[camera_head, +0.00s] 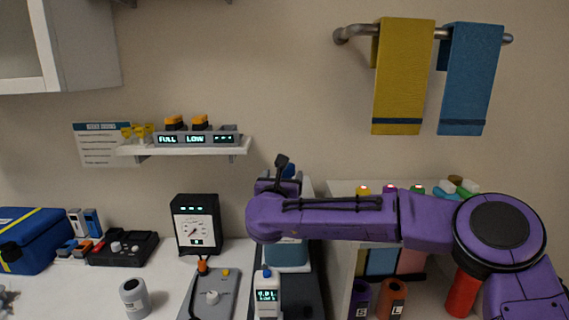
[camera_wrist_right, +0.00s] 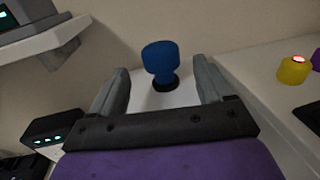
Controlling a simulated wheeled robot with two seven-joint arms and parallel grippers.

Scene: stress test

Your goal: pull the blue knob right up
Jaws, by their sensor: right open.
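The blue knob (camera_wrist_right: 160,62) stands upright on a black collar on a white surface in the right wrist view. It shows between and beyond the two grey fingers of my right gripper (camera_wrist_right: 160,78), which is open with a gap on both sides of the knob. In the head view a small blue part, likely the same knob (camera_head: 289,171), shows just behind my right gripper (camera_head: 279,178); the gripper and purple arm hide much around it. My left gripper does not show.
A yellow button (camera_wrist_right: 293,69) is at the right of the wrist view. A shelf (camera_head: 190,148) with FULL and LOW displays hangs to the left. A dial gauge (camera_head: 197,224) and a white bottle (camera_head: 266,297) stand below. Towels (camera_head: 402,75) hang at upper right.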

